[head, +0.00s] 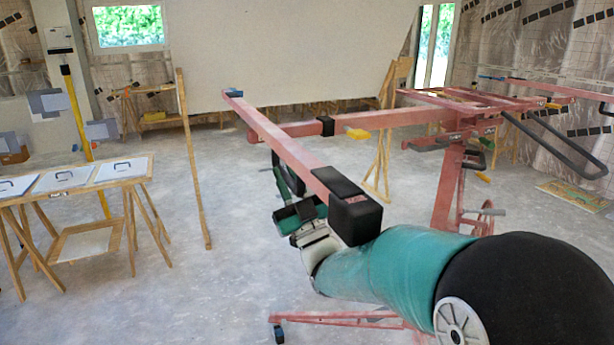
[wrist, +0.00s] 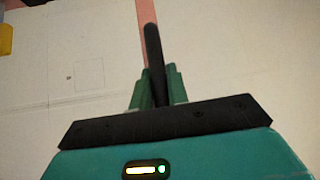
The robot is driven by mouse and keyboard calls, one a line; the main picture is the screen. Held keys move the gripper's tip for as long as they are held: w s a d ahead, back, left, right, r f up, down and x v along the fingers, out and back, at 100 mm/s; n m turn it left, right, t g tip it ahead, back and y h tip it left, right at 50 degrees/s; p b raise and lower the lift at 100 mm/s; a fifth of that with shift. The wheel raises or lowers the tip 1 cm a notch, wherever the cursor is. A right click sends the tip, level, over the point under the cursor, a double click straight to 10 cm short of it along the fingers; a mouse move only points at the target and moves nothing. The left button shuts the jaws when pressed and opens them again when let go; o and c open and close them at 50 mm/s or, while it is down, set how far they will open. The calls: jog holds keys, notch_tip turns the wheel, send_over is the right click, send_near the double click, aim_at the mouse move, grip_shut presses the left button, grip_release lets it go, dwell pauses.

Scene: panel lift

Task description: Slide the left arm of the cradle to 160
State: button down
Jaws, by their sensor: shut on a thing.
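The left arm of the cradle is a long red bar (head: 280,137) in the head view. It runs from a blue-capped far end to a thick black end block (head: 355,217) close to me. My gripper (head: 284,176) is just left of and below this bar, partly hidden by it. In the wrist view my gripper (wrist: 154,82) has its green fingers closed around a dark handle (wrist: 152,45). A strip of the red bar (wrist: 145,10) shows beyond the handle. No scale or number is readable in either view.
The red lift frame (head: 450,180) stands at right, with a yellow-tipped crossbar and a wheeled foot (head: 278,333) below. A trestle table (head: 75,178) with panels stands at left beside a leaning plank (head: 190,160). The floor between is clear. A large white panel (head: 290,50) is behind.

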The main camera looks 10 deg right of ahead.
jog(key=s+a, duration=0.2)
jog(key=a, duration=0.4)
jog(key=shift+a, duration=0.1)
jog(key=c, duration=1.4)
grip_release()
jog(key=shift+o, duration=0.2)
jog(key=shift+f, duration=0.1)
jog(key=v, duration=1.3)
jog(key=shift+s+f, duration=0.25)
